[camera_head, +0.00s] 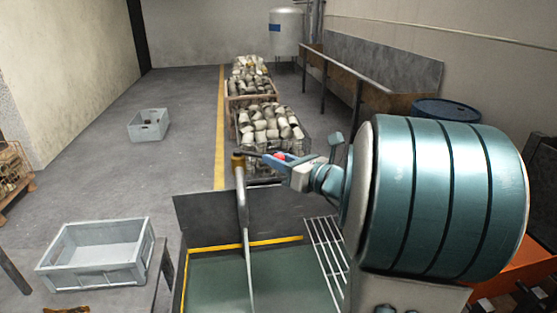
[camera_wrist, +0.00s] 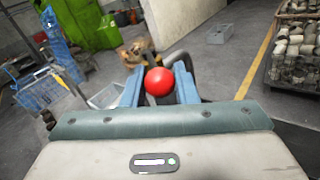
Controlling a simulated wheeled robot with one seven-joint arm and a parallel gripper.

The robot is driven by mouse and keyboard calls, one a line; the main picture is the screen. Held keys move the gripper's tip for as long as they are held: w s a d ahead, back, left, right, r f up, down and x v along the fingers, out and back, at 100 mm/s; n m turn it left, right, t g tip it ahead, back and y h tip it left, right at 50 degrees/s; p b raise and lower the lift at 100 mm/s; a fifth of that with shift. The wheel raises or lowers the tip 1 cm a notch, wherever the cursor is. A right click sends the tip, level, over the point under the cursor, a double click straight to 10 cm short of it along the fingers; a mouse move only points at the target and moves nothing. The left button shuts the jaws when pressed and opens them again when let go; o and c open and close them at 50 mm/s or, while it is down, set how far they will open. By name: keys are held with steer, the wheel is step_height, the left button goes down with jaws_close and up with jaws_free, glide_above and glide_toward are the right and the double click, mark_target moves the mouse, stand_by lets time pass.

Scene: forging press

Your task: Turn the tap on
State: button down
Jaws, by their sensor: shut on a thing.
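The tap (camera_head: 241,185) is a thin upright grey pipe with a brownish head, standing at the middle of the head view. A short dark lever runs from its head to the right, towards my gripper (camera_head: 274,158). A red ball knob (camera_wrist: 159,86) sits between the two blue fingers of my gripper in the wrist view. The knob also shows as a small red patch in the head view (camera_head: 281,157). My gripper is shut on this knob, to the right of the tap's head. The fingers partly hide the lever. I see no water.
A green-floored basin or tank (camera_head: 215,280) with a yellow edge lies below, with a white wire rack (camera_head: 325,250) on its right. A grey crate (camera_head: 140,262) stands at left. Crates of metal parts (camera_head: 262,108) stand behind. The floor at left is mostly clear.

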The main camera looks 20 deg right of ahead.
steer(key=c, duration=1.2)
jaws_free()
steer(key=shift+s, duration=0.1)
steer(key=b+v, duration=0.2)
steer(key=v, duration=1.1)
steer(key=shift+s+d, duration=0.15)
steer(key=shift+s, duration=0.2)
